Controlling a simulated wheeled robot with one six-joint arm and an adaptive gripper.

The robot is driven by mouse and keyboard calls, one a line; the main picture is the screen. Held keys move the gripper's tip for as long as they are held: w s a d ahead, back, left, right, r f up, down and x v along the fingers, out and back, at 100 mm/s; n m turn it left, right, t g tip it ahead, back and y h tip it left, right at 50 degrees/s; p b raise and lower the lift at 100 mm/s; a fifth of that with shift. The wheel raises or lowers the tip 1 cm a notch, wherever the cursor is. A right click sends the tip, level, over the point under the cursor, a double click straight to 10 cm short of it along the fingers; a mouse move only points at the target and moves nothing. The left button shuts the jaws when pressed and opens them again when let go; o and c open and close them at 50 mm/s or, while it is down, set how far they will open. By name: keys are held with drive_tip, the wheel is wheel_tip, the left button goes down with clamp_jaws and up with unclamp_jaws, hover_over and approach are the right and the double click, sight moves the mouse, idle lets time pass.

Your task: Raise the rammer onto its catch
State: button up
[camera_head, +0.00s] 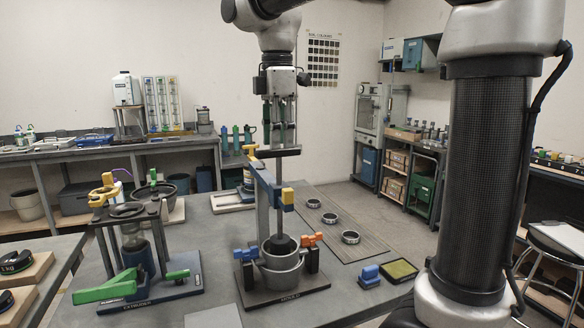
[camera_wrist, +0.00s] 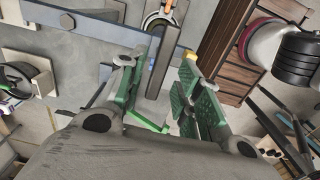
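The rammer (camera_head: 280,213) is an upright grey rod with a dark foot in the round metal mould (camera_head: 282,274), marked MOULD on its base. A wide dark crosspiece (camera_head: 270,153) sits high on the rod. Beside it stands a grey post with a sloping blue bar (camera_head: 264,177) that ends in a yellow block (camera_head: 287,198); I cannot tell which part is the catch. My gripper (camera_head: 281,137) points down just above the crosspiece. In the wrist view its green-padded fingers stand apart, with a grey bar (camera_wrist: 160,65) between them; no clear grip shows.
A green-levered extruder (camera_head: 128,285) stands left of the mould stand. Orange (camera_head: 311,240) and blue clamps flank the mould. Several metal rings (camera_head: 350,237) lie on a mat to the right. A blue block (camera_head: 369,273) and a yellow-topped pad (camera_head: 400,270) lie at front right.

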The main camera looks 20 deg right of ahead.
sight(279, 157)
wheel_tip(279, 157, down, 8)
drive_tip(key=shift+d+r, duration=0.1)
drive_tip(key=shift+r, duration=0.05)
idle(0.3)
clamp_jaws()
drive_tip(key=shift+r, duration=0.1)
